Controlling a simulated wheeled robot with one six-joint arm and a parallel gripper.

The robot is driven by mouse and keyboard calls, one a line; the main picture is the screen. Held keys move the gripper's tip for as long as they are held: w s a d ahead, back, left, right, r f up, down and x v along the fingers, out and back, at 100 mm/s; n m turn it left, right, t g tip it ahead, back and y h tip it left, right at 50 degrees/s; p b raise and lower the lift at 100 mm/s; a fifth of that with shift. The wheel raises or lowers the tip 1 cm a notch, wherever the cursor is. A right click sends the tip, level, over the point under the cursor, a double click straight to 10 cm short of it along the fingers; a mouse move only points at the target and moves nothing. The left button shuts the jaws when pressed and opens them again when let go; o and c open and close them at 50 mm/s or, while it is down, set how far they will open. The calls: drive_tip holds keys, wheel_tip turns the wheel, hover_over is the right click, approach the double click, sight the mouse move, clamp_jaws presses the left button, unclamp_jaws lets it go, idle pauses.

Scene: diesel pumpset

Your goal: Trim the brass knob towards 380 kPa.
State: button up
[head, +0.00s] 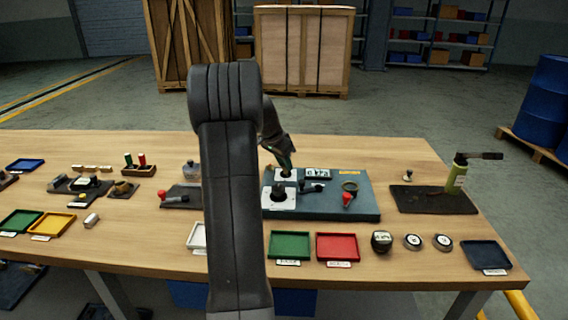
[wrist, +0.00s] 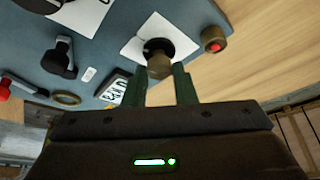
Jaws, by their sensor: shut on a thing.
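The brass knob (wrist: 159,66) stands on a dark round base over a white plate on the blue-grey panel (head: 362,205). In the wrist view my gripper (wrist: 163,76) has its two green fingers on either side of the knob, shut on it. In the head view my gripper (head: 287,168) comes down at the panel's back left, and the knob is mostly hidden by it. A small display (head: 317,174) sits beside the knob; it also shows in the wrist view (wrist: 114,89), tilted and partly cut off by my gripper. Its reading is not legible.
On the panel are a black lever (head: 312,187), a red-handled valve (head: 348,199), a brass ring (head: 350,186) and a black knob (head: 279,192). A red button (wrist: 214,46) is close beside the brass knob. Green (head: 290,246) and red trays (head: 338,247) lie in front.

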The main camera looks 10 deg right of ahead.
idle(0.3)
drive_tip(key=o, duration=1)
drive_tip(key=shift+r, duration=0.1)
drive_tip(key=v, duration=1.3)
drive_tip(key=shift+r, duration=0.35)
drive_tip(key=shift+a+f, duration=0.1)
drive_tip(key=shift+f, duration=0.05)
drive_tip(key=x, duration=1.3)
drive_tip(key=shift+f, duration=0.4)
drive_tip(key=shift+r, duration=0.1)
